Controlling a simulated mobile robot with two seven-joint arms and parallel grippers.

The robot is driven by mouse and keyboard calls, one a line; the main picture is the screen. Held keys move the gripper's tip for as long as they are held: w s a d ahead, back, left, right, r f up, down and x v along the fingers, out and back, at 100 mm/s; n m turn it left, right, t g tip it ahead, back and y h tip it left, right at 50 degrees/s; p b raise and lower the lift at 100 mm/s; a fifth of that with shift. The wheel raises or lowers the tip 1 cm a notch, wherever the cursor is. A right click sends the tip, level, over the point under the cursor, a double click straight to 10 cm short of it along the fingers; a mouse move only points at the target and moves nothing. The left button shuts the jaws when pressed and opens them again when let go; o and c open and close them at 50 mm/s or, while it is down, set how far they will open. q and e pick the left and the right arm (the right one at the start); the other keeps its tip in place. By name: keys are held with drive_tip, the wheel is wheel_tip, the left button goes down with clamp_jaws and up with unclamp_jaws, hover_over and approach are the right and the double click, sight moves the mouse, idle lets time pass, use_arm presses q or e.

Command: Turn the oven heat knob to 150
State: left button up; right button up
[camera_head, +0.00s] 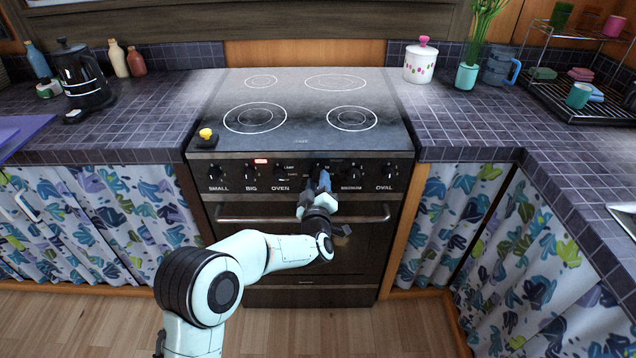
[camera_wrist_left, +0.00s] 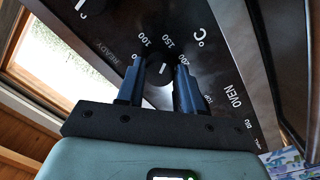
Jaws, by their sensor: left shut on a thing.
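The stove (camera_head: 300,240) has a black front panel with a row of knobs. My left gripper (camera_head: 320,182) reaches up to the panel right of its middle and largely hides the knob there. In the left wrist view the dark round oven heat knob (camera_wrist_left: 160,72) sits between the two fingers of my left gripper (camera_wrist_left: 160,84), which are shut on it. The knob's short white mark points up the picture, toward the gap between the printed 100 and 150. A 200 shows right of 150, beside the right finger. My right gripper is not in view.
Other knobs sit along the panel, including the one above SMALL (camera_head: 215,173) and the one above OVAL (camera_head: 389,172). The oven door handle (camera_head: 250,219) runs just below. A yellow-topped object (camera_head: 206,137) stands at the cooktop's front left corner. The cooktop is otherwise clear.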

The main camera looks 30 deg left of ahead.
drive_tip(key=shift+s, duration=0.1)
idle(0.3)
use_arm(q)
drive_tip(key=o, duration=1)
drive_tip(key=shift+a, duration=0.1)
drive_tip(key=shift+o, duration=0.2)
drive_tip(key=shift+s, duration=0.1)
drive_tip(key=p+v, duration=0.1)
drive_tip(key=v, duration=1.2)
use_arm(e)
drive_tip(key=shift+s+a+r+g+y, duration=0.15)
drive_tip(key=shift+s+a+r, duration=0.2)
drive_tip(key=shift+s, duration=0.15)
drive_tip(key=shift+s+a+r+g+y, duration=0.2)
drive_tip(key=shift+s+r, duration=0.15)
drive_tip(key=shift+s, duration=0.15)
use_arm(q)
drive_tip(key=shift+s, duration=0.1)
